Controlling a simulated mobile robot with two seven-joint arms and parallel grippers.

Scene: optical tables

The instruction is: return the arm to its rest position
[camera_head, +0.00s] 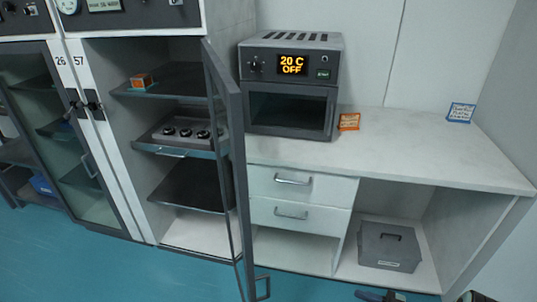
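A dark part that looks like my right gripper (380,296) shows at the bottom edge of the head view, right of centre. It is cut off by the frame, in front of the low shelf of the bench. Whether its fingers are open or shut cannot be told, and I see nothing held in it. Another small dark part shows at the bottom right edge, mostly cut off. My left gripper is not in view.
A glass cabinet door (232,170) stands open, sticking out toward me. The open cabinet holds a tray with several round dark pieces (185,132) and an orange box (141,81). An oven (290,85) reading "20 C OFF" stands on the bench (430,160). A grey box (390,246) sits below.

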